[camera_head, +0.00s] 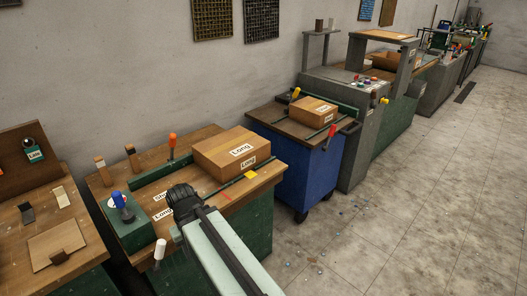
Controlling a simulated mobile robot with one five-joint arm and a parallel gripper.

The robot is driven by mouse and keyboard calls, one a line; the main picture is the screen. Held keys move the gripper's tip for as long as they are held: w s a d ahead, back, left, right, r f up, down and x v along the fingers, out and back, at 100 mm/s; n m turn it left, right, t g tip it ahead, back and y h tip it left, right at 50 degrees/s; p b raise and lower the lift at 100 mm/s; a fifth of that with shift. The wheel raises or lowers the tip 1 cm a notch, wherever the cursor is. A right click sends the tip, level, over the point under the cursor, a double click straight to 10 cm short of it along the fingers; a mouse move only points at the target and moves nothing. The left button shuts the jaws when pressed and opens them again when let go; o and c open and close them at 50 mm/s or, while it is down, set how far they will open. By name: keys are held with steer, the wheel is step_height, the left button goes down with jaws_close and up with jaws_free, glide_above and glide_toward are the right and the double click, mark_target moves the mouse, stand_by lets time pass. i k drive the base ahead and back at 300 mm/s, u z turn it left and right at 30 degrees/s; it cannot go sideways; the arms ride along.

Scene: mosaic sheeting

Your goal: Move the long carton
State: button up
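A brown carton with "Long" labels (231,151) sits on the wooden top of the green bench (215,206), at the bench's back right. A smaller carton (313,110), also labelled and possibly reading "Long", lies on the blue cart (300,160) to the right, between green rails. My gripper (184,200) is the dark end of my pale arm, over the front middle of the bench. It appears left of and nearer than the large carton, apart from it in the picture. Its fingers are too dark and small to tell their opening.
A green box with a blue-topped knob (124,208) stands at the bench's left. An orange-handled lever (173,143) stands behind. A grey machine with an arch (350,110) stands beyond the cart. Another workbench (45,230) is at left. The concrete floor at right is mostly clear.

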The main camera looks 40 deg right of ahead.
mark_target(226, 156)
steer(key=z, duration=1.9)
steer(key=k, duration=0.85)
steer(key=u, duration=0.9)
steer(key=i, duration=1)
steer(key=u, duration=0.1)
